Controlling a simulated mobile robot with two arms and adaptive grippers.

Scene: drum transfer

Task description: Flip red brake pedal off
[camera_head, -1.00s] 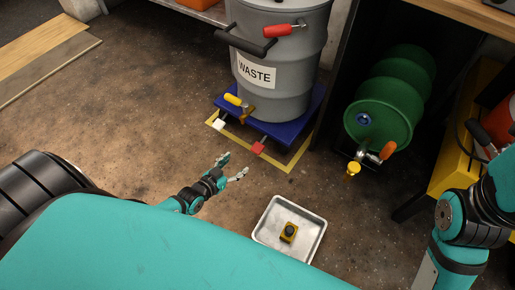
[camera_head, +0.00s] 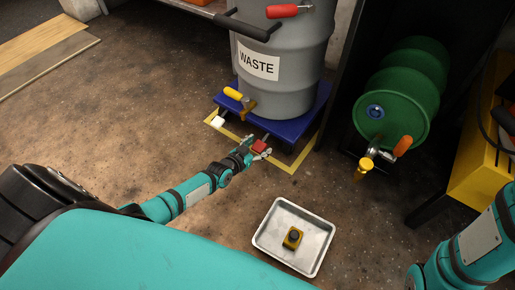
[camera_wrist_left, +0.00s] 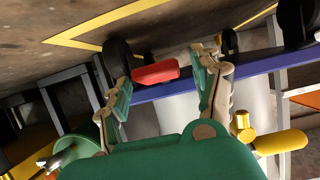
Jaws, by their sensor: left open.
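The red brake pedal (camera_head: 259,146) sticks out from the front of the blue dolly (camera_head: 301,123) under the grey waste drum (camera_head: 284,85). My left gripper (camera_head: 257,149) is open, with its fingers on either side of the red pedal. In the left wrist view the red pedal (camera_wrist_left: 155,73) lies between and beyond the open fingertips of the left gripper (camera_wrist_left: 165,80), nearer the left finger. I cannot tell whether a finger touches it. The right gripper is out of view; only part of my right arm shows.
A metal tray (camera_head: 263,238) with a small yellow and black object (camera_head: 292,238) lies on the floor. Yellow tape (camera_head: 284,164) marks the floor.

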